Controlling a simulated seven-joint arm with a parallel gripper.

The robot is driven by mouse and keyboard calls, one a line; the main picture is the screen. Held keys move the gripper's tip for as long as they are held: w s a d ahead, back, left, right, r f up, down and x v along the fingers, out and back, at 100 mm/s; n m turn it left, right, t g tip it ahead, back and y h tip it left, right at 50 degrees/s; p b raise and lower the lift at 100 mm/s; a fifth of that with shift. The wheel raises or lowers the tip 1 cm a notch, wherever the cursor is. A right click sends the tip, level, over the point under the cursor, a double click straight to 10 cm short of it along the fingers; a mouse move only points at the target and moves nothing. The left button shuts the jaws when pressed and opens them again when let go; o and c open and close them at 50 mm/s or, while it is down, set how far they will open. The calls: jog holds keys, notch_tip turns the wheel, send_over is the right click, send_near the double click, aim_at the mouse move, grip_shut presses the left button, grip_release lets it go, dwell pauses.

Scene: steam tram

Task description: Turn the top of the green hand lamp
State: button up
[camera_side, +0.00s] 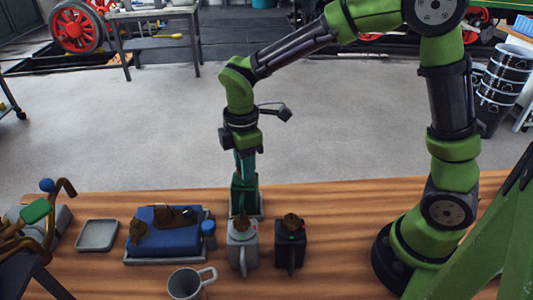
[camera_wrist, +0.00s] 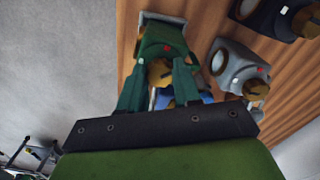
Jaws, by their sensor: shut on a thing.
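The green hand lamp (camera_side: 242,197) stands upright at the far edge of the wooden table, behind the grey lamp. My gripper (camera_side: 245,165) points straight down over it, with its fingers at the lamp's top. In the wrist view, the two green fingers of my gripper (camera_wrist: 158,85) are shut on the brown top (camera_wrist: 159,72) of the green lamp. The green body (camera_wrist: 155,38) shows beyond the fingers, with a small red mark on it. The fingers hide part of the top.
A grey lamp (camera_side: 242,250) and a black lamp (camera_side: 290,250) stand close in front. To the left are a blue cloth block (camera_side: 165,240) with brown items, a blue-capped bottle (camera_side: 209,236) and a grey tray (camera_side: 97,235). A grey mug (camera_side: 186,284) stands near the front edge.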

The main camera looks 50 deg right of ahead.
jog(key=shift+m, duration=0.3)
jog(key=m, duration=0.3)
jog(key=shift+m, duration=0.4)
jog(key=m, duration=0.4)
jog(key=shift+a, duration=0.1)
jog(key=shift+m, duration=0.3)
jog(key=o, duration=1.1)
jog(key=shift+c, duration=0.2)
notch_tip(320, 180, up, 17)
